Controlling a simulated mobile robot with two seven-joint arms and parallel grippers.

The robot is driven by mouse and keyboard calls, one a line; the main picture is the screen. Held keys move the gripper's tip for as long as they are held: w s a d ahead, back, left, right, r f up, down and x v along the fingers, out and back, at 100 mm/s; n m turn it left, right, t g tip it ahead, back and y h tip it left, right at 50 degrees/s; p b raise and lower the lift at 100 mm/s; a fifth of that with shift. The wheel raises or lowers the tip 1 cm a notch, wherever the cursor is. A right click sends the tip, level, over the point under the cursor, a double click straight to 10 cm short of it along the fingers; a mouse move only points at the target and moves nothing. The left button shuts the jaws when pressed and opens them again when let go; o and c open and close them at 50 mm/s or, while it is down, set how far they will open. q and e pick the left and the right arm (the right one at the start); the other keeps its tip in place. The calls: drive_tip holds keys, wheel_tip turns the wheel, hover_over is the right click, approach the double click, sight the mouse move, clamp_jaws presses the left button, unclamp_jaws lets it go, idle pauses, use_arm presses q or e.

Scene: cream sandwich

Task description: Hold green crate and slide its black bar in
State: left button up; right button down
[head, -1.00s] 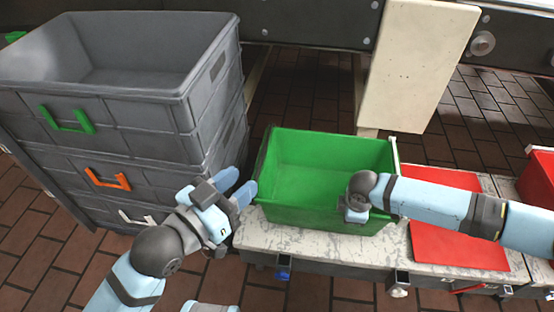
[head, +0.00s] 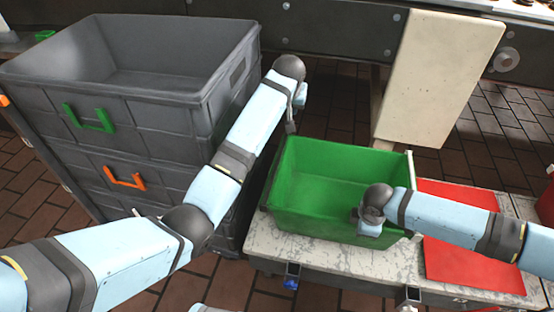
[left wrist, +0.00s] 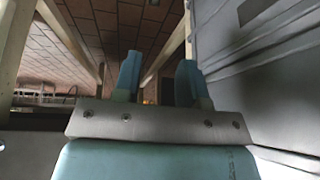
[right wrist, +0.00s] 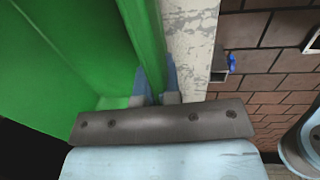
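The green crate (head: 335,175) stands on the worn white bench, open side up. A dark strip, apparently the black bar (head: 270,185), runs along the crate's left side; I cannot tell how far it sticks out. My right gripper (head: 367,226) is at the crate's front wall, right of the middle. In the right wrist view, its fingers (right wrist: 154,85) close on either side of the green wall (right wrist: 147,40). My left gripper (head: 293,122) is near the crate's back left corner, mostly hidden by its wrist. In the left wrist view, its fingers (left wrist: 158,80) are apart, with nothing between them.
A stack of grey crates (head: 170,140) with green and orange handles stands left, close to my left arm. A cream board (head: 440,75) stands behind the green crate. A red sheet (head: 470,260) lies on the bench (head: 300,252) to the right.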

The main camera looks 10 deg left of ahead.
sight(277, 163)
use_arm(q)
drive_tip(key=s+a+f+m+g+h, duration=0.1)
drive_tip(key=s+f+g, duration=0.4)
drive_tip(key=s, duration=0.1)
wheel_tip(277, 163, down, 11)
drive_tip(key=shift+a+f, duration=0.1)
drive_tip(key=shift+a, duration=0.05)
clamp_jaws()
